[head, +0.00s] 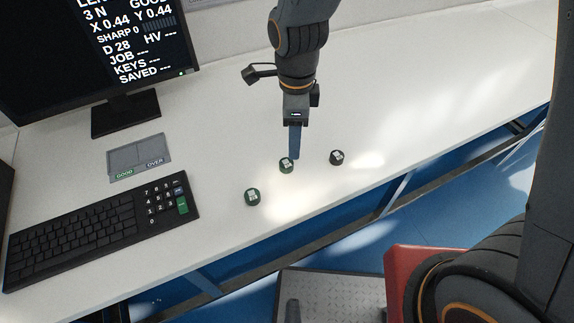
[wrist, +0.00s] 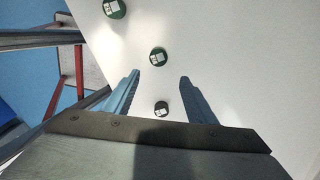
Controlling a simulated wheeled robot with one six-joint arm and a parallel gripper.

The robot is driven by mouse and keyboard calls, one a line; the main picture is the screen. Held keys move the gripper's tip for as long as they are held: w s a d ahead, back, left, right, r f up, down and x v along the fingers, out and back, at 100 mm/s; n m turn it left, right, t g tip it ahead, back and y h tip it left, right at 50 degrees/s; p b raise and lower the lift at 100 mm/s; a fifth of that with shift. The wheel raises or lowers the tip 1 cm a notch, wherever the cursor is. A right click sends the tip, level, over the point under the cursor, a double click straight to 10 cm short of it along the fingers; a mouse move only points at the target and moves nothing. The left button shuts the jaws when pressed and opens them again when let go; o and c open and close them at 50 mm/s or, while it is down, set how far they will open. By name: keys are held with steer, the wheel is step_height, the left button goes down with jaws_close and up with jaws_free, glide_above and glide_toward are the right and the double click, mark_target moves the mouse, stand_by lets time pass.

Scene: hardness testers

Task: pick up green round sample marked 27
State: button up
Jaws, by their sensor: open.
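Three small round samples with white labels lie on the white table. In the head view a green one (head: 252,197) is nearest the keyboard, a dark green one (head: 286,165) is in the middle, and a blackish one (head: 337,157) is at the right. The labels are too small to read, so I cannot tell which is 27. My gripper (head: 295,157) points down close to the middle sample. In the wrist view its blue fingers (wrist: 160,76) are apart and empty. The middle sample (wrist: 158,57) shows just past the fingertips, and the blackish one (wrist: 161,108) shows between the fingers, lower in the picture.
A black keyboard (head: 90,232) and a grey pad (head: 139,158) marked GOOD and OVER lie at the left. A monitor (head: 95,55) stands behind them. The table's front edge runs close past the samples. The table right of the samples is clear.

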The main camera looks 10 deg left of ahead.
mark_target(286, 163)
steer(key=shift+s+a+f+m, duration=0.15)
steer(key=shift+a+f+m, duration=0.25)
steer(key=shift+a+m, duration=0.15)
steer(key=shift+a+f, duration=0.15)
steer(key=shift+f, duration=1.15)
steer(key=f, duration=0.1)
steer(key=f+p, duration=0.1)
steer(key=f, duration=0.1)
steer(key=shift+s+a+f, duration=0.2)
steer(key=shift+s+f, duration=0.05)
steer(key=shift+f+p, duration=0.35)
steer(key=shift+f, duration=0.4)
steer(key=c, duration=1.1)
steer(key=shift+r, duration=0.1)
steer(key=shift+c, duration=0.2)
